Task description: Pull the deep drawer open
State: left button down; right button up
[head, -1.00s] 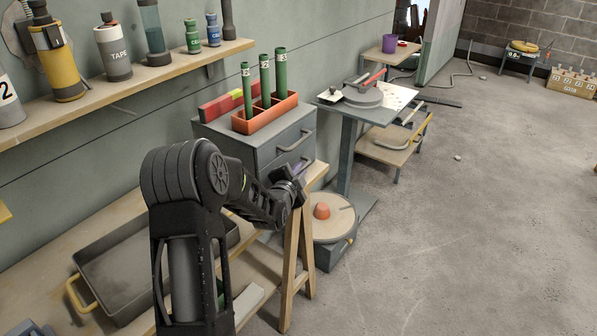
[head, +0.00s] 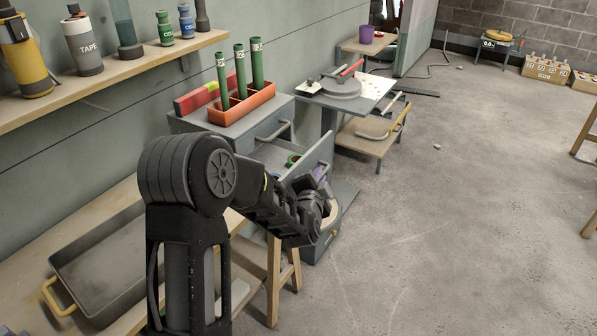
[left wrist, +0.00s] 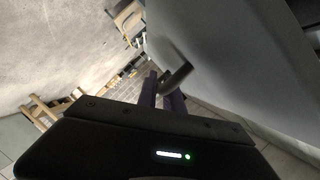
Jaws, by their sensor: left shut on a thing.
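A grey drawer cabinet (head: 190,125) stands against the wall. Its lower, deep drawer (head: 318,152) is pulled out, and a green ring and other small items show inside it. My left gripper (head: 321,178) is at the front of this drawer, partly hidden by my own wrist. In the left wrist view, the gripper's fingers (left wrist: 162,93) are shut on the drawer's dark curved handle (left wrist: 180,74), beside the grey drawer front (left wrist: 230,55). The upper drawer, with its handle (head: 279,131), is shut. My right gripper is not in view.
An orange holder (head: 240,106) with green tubes stands on the cabinet. A workbench with a grey tray (head: 105,255) is at the left, and a wooden trestle leg (head: 274,280) stands below my arm. Open concrete floor (head: 440,220) lies to the right.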

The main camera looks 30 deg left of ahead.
pick_arm(q)
jog(key=d, duration=0.5)
jog(key=shift+d, duration=0.15)
jog(key=c, duration=1.8)
grip_release()
jog(key=shift+w, duration=0.1)
jog(key=shift+o, duration=0.2)
jog(key=v, duration=0.8)
